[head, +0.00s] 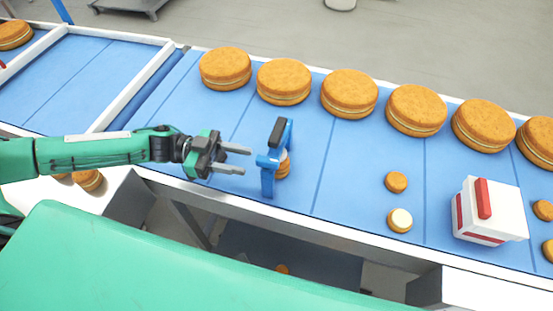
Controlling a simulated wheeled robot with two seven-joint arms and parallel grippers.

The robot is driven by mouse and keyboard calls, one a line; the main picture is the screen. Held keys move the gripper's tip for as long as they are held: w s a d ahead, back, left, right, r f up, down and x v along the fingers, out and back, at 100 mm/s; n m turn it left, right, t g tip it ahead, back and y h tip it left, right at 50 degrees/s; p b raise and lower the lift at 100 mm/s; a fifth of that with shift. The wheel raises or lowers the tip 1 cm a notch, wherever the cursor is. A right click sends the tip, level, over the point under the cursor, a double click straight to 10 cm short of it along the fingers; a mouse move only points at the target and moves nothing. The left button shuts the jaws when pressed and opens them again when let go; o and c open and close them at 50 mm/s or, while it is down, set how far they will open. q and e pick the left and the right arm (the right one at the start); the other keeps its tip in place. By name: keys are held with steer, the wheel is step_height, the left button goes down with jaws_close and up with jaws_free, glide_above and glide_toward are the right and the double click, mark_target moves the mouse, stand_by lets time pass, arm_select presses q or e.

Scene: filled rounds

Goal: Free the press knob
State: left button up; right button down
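The press is a small upright blue frame (267,177) on the blue belt, left of the picture's middle in the head view. A dark knob or handle (278,131) sits at its top. A small filled round (284,169) shows partly behind the frame; whether the press touches it I cannot tell. My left gripper (247,161) is open, with two grey fingers pointing right, just left of the press. No object shows between the fingers, and a small gap appears between their tips and the frame. My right gripper is not in view.
A row of large filled rounds (349,93) lines the belt's far side. Small round pieces (397,182) and a white box with red parts (504,211) are to the right. A white rail (330,232) edges the near side.

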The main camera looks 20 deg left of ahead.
mark_target(276, 167)
arm_select(q)
steer(key=d, duration=0.2)
steer(key=d+p, duration=0.1)
steer(key=d, duration=0.2)
steer(key=d+p, duration=0.1)
steer(key=d, duration=0.1)
steer(key=shift+w+d, duration=0.25)
steer(key=shift+d, duration=0.15)
steer(key=shift+d+p, duration=0.3)
steer(key=shift+d, duration=0.05)
steer(key=shift+w+d, duration=0.1)
steer(key=shift+d, duration=0.25)
steer(key=c, duration=0.9)
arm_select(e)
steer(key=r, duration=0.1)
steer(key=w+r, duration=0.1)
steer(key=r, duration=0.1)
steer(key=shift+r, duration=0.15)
